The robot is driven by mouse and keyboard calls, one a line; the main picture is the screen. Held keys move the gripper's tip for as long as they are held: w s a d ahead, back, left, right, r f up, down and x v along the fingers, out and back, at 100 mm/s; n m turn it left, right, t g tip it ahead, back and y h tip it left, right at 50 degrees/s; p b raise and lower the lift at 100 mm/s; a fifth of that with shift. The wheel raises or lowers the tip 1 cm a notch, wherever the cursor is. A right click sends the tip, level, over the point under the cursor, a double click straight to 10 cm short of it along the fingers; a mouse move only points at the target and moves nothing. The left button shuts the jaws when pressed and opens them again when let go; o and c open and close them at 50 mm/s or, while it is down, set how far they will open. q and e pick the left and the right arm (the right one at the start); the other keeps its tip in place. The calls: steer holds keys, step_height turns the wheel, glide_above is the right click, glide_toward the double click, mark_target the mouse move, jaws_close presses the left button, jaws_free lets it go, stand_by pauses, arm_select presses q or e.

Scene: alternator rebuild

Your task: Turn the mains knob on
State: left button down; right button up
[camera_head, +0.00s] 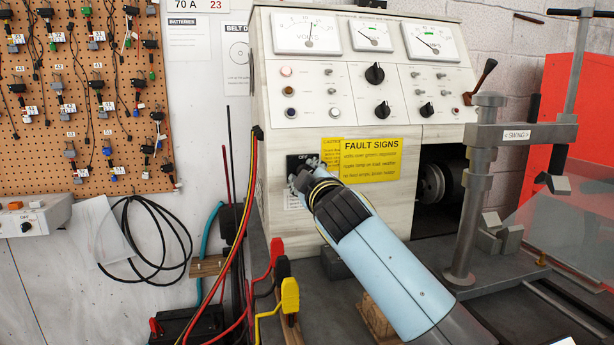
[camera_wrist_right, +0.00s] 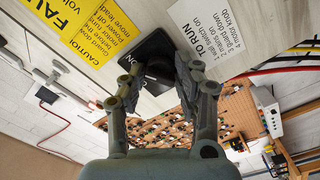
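The mains knob (camera_wrist_right: 159,71) is black and sits on a dark square plate on the panel's lower front. My right gripper (camera_head: 305,172) reaches in from the lower right, at the plate. In the right wrist view its fingers (camera_wrist_right: 157,84) are apart, one on each side of the knob. I cannot tell whether they touch it. My left gripper is not in view.
A yellow fault signs label (camera_head: 371,160) is right of the plate. The test bench panel (camera_head: 345,95) carries meters, switches and small knobs above. Red and yellow clamps (camera_head: 290,296) stand lower left of my arm. A metal swing stand (camera_head: 473,200) is at right.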

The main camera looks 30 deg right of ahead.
steer(key=o, duration=0.4)
steer(key=shift+f, duration=0.1)
steer(key=v, duration=1.2)
steer(key=shift+s+a, duration=0.1)
